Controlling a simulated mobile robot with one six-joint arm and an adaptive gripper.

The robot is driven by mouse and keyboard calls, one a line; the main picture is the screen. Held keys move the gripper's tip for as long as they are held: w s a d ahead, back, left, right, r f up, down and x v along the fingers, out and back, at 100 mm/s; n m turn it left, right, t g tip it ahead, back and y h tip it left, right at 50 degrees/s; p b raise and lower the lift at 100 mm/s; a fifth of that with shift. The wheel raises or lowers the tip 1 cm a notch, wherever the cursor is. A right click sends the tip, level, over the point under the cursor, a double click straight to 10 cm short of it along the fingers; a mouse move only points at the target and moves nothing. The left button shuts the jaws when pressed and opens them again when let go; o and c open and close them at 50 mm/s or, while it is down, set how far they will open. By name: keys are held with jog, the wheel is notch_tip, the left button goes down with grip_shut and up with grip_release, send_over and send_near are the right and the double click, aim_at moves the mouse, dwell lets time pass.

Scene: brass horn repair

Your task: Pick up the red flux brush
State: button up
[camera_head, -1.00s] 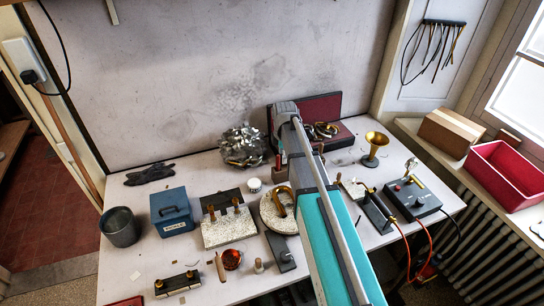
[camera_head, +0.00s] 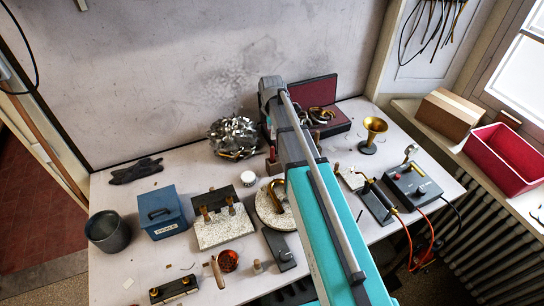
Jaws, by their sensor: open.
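A brownish holder block (camera_head: 273,168) stands on the bench just left of my arm. A thin reddish upright piece (camera_head: 272,153) shows at it, partly against my arm; it may be the red flux brush, but it is too small to be sure. My arm reaches from the bottom of the view across the bench to a grey joint in front of the dark red case. My gripper is hidden behind the arm, so its fingers do not show.
A crumpled silvery heap (camera_head: 234,137) lies left of the arm, with a white jar (camera_head: 248,178) below it. A dark red open case (camera_head: 335,108) stands behind. A blue box (camera_head: 162,212) is left.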

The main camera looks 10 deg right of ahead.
aim_at(272, 147)
jog(key=shift+f, duration=0.1)
notch_tip(272, 147, down, 7)
jog(key=b, duration=0.7)
jog(key=shift+s+d, duration=0.1)
jog(key=shift+f+b, duration=0.7)
jog(key=shift+b, duration=0.1)
jog(key=shift+f, duration=0.15)
jog(key=shift+f+b, duration=2.5)
jog(key=shift+b, duration=0.1)
grip_shut()
